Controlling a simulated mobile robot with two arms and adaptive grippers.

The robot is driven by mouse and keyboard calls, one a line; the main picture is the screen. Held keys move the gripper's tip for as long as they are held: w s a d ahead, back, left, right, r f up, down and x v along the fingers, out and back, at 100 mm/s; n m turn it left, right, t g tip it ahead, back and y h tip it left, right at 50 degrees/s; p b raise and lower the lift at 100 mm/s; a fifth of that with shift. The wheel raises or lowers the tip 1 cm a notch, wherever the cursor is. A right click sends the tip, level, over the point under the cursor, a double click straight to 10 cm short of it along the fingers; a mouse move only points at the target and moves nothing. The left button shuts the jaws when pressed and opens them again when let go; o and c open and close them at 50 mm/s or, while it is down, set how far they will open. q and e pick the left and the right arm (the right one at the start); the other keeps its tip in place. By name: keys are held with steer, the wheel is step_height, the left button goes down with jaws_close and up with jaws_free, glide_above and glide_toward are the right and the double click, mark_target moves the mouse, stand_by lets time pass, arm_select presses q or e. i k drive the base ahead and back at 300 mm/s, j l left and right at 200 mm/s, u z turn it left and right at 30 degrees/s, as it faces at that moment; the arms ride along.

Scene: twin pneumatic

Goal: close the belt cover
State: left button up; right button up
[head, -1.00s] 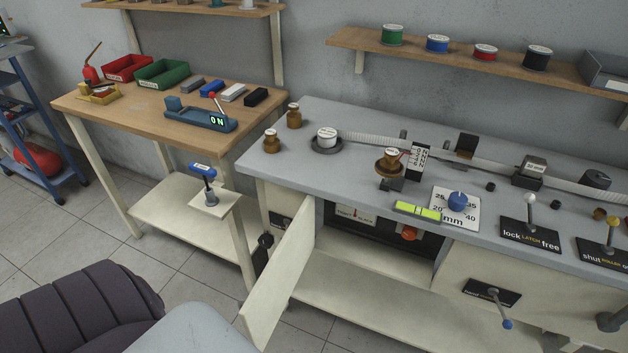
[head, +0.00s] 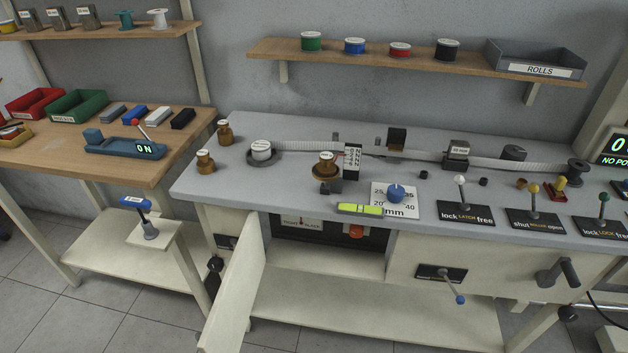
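A cream hinged panel (head: 237,285), which looks like the belt cover, stands swung open under the grey bench, jutting out toward me. What lies deeper in the compartment is hard to make out. Neither of my grippers shows in the head view, and nothing is touching the panel.
A small stand with a blue-handled tool (head: 140,210) is left of the panel. A lower shelf (head: 370,312) runs beneath.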

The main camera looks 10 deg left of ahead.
mark_target(224, 331)
steer(key=j+z, duration=0.1)
steer(key=j, duration=0.4)
steer(key=k+j+z, duration=0.1)
steer(key=j, duration=0.35)
steer(key=k+j+z, duration=0.15)
steer(key=j, duration=0.35)
steer(key=j+z, duration=0.1)
steer(key=j, duration=0.4)
